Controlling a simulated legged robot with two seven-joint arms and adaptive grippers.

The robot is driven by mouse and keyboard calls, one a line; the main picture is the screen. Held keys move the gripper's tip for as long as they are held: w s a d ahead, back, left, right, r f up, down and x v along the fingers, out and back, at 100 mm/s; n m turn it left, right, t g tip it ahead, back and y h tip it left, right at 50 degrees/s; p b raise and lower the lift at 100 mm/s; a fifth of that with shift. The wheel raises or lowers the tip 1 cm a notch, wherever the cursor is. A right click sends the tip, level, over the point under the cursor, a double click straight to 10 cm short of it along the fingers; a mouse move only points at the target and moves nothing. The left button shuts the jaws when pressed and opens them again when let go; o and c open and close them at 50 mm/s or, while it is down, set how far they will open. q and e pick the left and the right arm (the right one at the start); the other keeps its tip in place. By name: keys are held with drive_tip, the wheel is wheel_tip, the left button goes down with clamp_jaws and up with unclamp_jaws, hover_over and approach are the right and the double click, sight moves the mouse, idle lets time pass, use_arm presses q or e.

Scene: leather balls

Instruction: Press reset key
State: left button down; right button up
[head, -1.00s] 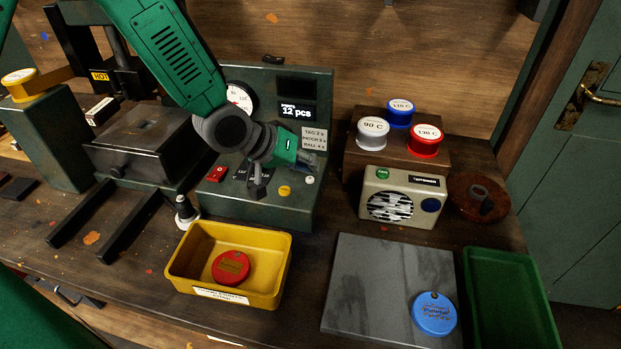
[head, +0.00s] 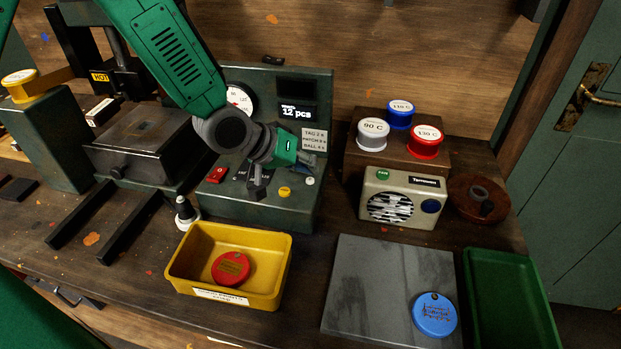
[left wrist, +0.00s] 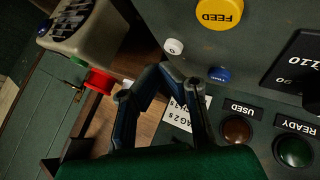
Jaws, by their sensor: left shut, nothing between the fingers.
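The dark green control console (head: 275,215) stands at the back of the bench. Its front carries a red button (head: 217,174), a yellow button (head: 284,192) and a small white button (head: 309,181). In the left wrist view the yellow button (left wrist: 219,12) reads FEED; a white button (left wrist: 173,46) and a small blue button (left wrist: 219,74) are near it. No reset lettering is legible. My right gripper is not in view.
A yellow tray (head: 183,283) holding a red disc stands in front of the console. A beige speaker-like box (head: 372,182) and several colored spools are to the right. A grey slab (head: 370,285) bears a blue disc (head: 434,314), beside a green tray (head: 510,256).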

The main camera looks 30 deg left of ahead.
sight(309, 180)
use_arm(q)
drive_tip(key=shift+f, duration=0.1)
drive_tip(key=shift+f, duration=0.25)
drive_tip(key=shift+f, duration=0.4)
idle(0.6)
idle(0.3)
drive_tip(key=shift+s+r+p, duration=0.1)
drive_tip(key=shift+r+p, duration=0.6)
drive_tip(key=shift+r, duration=0.15)
drive_tip(key=shift+r, duration=0.1)
wheel_tip(309, 180, up, 5)
drive_tip(key=p, duration=0.5)
idle(0.5)
